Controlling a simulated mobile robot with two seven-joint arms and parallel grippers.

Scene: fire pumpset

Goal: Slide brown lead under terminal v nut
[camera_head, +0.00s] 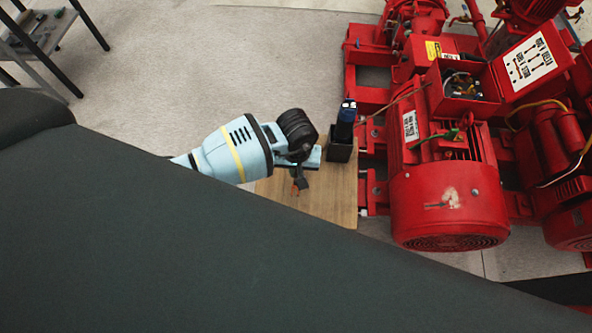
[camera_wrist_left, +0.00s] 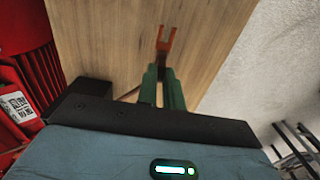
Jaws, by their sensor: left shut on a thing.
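My left gripper (camera_head: 299,183) is over the wooden board, beside the motor. In the left wrist view its green fingers (camera_wrist_left: 163,88) are shut on a fork-ended copper-orange piece (camera_wrist_left: 165,40), which seems to be the lug of the brown lead. The fork points away from the fingers, over the board. A thin brown wire (camera_head: 402,97) runs out of the open red terminal box (camera_head: 470,88) toward the board; its link to the lug cannot be followed. Terminals and wires show inside the box, but terminal v and its nut are too small to tell. My right gripper is not in view.
The wooden board (camera_head: 325,205) lies left of the red motor (camera_head: 445,200). A black holder (camera_head: 339,149) with a dark blue-topped tool (camera_head: 346,118) stands between gripper and motor. A lid with a diagram (camera_head: 530,58) is right of the box. A shelf (camera_head: 40,40) stands far left.

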